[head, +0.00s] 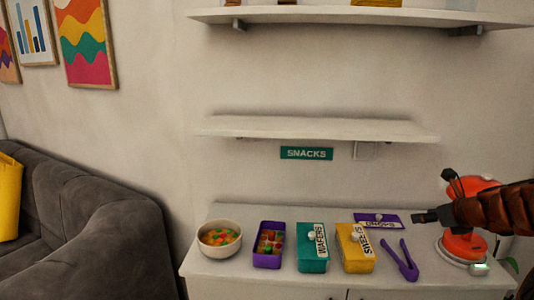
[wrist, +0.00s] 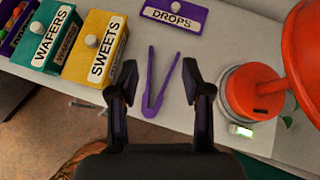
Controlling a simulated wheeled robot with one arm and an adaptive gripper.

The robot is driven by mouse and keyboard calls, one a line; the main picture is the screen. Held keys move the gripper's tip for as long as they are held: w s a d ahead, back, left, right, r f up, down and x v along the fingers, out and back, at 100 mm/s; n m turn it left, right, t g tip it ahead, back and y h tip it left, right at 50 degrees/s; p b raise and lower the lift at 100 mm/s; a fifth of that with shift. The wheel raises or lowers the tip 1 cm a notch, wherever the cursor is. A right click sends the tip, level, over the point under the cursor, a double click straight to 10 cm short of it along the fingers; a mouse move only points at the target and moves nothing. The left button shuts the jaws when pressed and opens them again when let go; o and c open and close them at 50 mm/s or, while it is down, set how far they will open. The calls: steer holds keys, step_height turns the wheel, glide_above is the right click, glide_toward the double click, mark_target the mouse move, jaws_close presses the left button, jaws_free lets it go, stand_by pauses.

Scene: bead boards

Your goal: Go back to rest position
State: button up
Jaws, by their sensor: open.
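My gripper (head: 428,215) is at the right of the head view, near the orange machine. In the wrist view its fingers (wrist: 159,75) are spread apart with nothing held between them. Purple tongs (head: 403,262) lie on the counter; in the wrist view the tongs (wrist: 160,85) show between the fingers, beyond them. I cannot tell the exact gap. The purple lid marked DROPS (head: 378,221) lies flat behind the tongs. The purple box (head: 267,259) stands open with colourful pieces inside. The teal WAFERS box (head: 311,262) and yellow SWEETS box (head: 354,262) are covered by lids.
A cream bowl (head: 218,250) of colourful pieces stands at the counter's left. The orange machine (head: 465,245) stands at its right, close to my gripper. A shelf (head: 320,128) and SNACKS sign (head: 306,153) are on the wall above. A grey sofa (head: 90,220) is left.

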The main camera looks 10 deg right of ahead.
steer(key=s+a+f+n+g+y+b, duration=0.1)
steer(key=a+f+n+y, duration=0.2)
steer(key=a, duration=0.6)
steer(key=a+f+n+g+b, duration=0.1)
steer(key=a+f+n+g, duration=0.1)
steer(key=a+n, duration=0.5)
steer(key=s+a+f+n+g+y+b, duration=0.1)
steer(key=a+f+n+y+b, duration=0.15)
steer(key=a, duration=0.75)
steer(key=s+a+f+n+g+h+b, duration=0.15)
steer(key=s+a+f+n+g, duration=0.45)
steer(key=s+a+n, duration=0.6)
steer(key=s+a+f+n+g+h+b, duration=0.1)
steer(key=s+f+n+g+h+b, duration=0.1)
steer(key=s+f+n, duration=0.5)
steer(key=s+n+g+h+b, duration=0.15)
steer(key=s+n, duration=0.25)
steer(key=s, duration=0.6)
step_height(320, 180, up, 14)
steer(key=w+t+p, duration=0.1)
steer(key=p, duration=1.2)
